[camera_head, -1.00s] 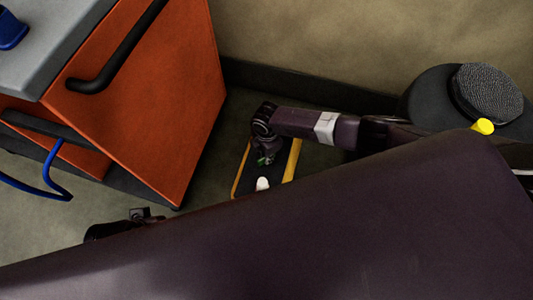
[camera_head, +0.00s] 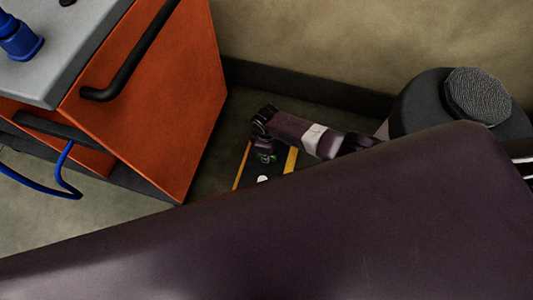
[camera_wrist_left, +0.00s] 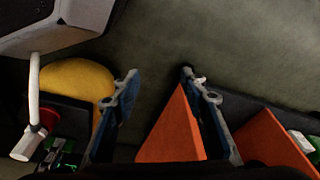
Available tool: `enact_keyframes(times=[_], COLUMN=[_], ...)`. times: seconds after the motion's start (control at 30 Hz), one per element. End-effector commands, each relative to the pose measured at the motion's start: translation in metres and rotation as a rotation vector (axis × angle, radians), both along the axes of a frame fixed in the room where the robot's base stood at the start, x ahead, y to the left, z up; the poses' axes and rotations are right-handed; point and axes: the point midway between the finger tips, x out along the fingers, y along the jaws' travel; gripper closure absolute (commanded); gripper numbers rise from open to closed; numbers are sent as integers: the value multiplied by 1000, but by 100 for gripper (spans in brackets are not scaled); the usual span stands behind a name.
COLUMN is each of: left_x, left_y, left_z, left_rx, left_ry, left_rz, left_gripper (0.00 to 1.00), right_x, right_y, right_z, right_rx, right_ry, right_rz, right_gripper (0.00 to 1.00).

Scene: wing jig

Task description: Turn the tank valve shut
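I cannot identify the tank valve for certain. In the left wrist view a small red round part (camera_wrist_left: 49,118) sits at the left, partly hidden by a white tube (camera_wrist_left: 34,85), beside a yellow rounded body (camera_wrist_left: 70,75). My left gripper (camera_wrist_left: 158,74) is open, its two fingers apart with nothing gripped between the tips. The yellow body lies just left of its left finger. In the head view the left gripper is hidden, with a large dark arm link of mine across the foreground.
An orange cabinet (camera_head: 160,90) with a black handle (camera_head: 130,55) and grey top (camera_head: 75,45) stands at left; a blue hose (camera_head: 45,190) loops beside it. A black board with yellow edges (camera_head: 264,180) lies on the floor. The wall closes off the back.

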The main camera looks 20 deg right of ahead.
Motion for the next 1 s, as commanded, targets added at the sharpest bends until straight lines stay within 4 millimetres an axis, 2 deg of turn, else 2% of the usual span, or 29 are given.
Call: enact_keyframes(times=[0.23, 0.7, 0.73, 0.87, 1.0], left_x=[-3, -3, -3, -3, -3], left_y=[0, 1, 1, 0, 0], left_z=[-8, -9, -9, -9, -9], left_rx=[0, 1, 1, 1, 1], left_ry=[5, 4, 4, 4, 4], left_rz=[-1, -1, -1, -1, -1], left_gripper=[60, 60, 60, 60, 60], right_x=[-1, -1, -1, -1, 0], right_y=[0, 0, 0, 0, 0], right_z=[0, 0, 0, 0, 0], right_rx=[-1, 0, 0, 0, 0], right_ry=[3, 2, 2, 1, 1], right_rz=[-60, -71, -71, -70, -69], right_gripper=[100, 100, 86, 72, 72])
